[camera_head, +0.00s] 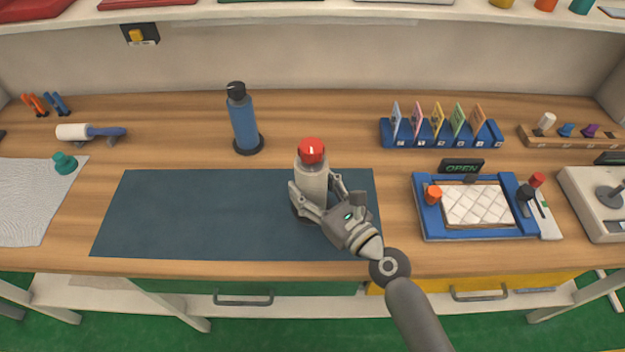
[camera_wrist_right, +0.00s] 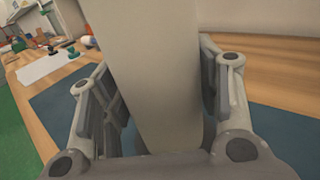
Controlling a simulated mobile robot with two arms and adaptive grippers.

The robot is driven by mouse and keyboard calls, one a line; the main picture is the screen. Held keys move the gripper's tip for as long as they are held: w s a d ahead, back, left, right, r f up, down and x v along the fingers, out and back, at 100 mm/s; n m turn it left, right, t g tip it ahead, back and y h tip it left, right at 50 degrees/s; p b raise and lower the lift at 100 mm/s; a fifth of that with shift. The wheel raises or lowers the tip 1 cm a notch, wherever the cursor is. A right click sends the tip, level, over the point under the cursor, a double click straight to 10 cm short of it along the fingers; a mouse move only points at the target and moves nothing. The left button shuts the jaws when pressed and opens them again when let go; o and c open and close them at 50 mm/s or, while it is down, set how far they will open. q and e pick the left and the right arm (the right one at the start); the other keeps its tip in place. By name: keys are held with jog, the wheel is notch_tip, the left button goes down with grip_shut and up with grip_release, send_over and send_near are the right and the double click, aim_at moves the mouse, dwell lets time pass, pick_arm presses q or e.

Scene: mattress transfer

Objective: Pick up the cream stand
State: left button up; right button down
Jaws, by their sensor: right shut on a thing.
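A cream stand with a red top (camera_head: 311,175) is upright over the right part of the dark mat (camera_head: 180,215). My right gripper (camera_head: 316,197) is shut on it, with fingers on both sides of its body. In the right wrist view the cream body (camera_wrist_right: 155,75) fills the middle between the two fingers (camera_wrist_right: 165,95). Its lower end is partly hidden by the gripper, so I cannot tell if it touches the mat. My left gripper is not in view.
A blue bottle (camera_head: 243,122) stands behind the mat. A blue card rack (camera_head: 440,133) and a blue tray with a quilted white pad (camera_head: 425,220) are at the right. A lint roller (camera_head: 92,132) and white cloth (camera_head: 25,205) are at the left. The mat's left part is clear.

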aim_at(311, 184)
jog(key=s+r, duration=0.1)
jog(key=s+r+p, duration=0.1)
jog(key=r, duration=0.1)
jog(key=s+r, duration=0.1)
jog(key=r, duration=0.1)
jog(key=shift+s+p, duration=0.25)
jog(key=shift+p, duration=0.05)
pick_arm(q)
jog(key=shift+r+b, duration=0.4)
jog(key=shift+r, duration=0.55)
pick_arm(e)
jog(key=s+r, duration=0.3)
jog(key=s, duration=0.5)
jog(key=shift+s, duration=0.3)
jog(key=shift+w, duration=0.1)
jog(key=shift+w+p, duration=1.7)
jog(key=shift+w, duration=3.9)
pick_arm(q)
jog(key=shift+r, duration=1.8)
pick_arm(e)
jog(key=shift+w, duration=1.4)
pick_arm(q)
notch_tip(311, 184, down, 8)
jog(key=b, duration=0.7)
jog(key=shift+b, duration=0.3)
pick_arm(e)
jog(key=shift+f, duration=4.65)
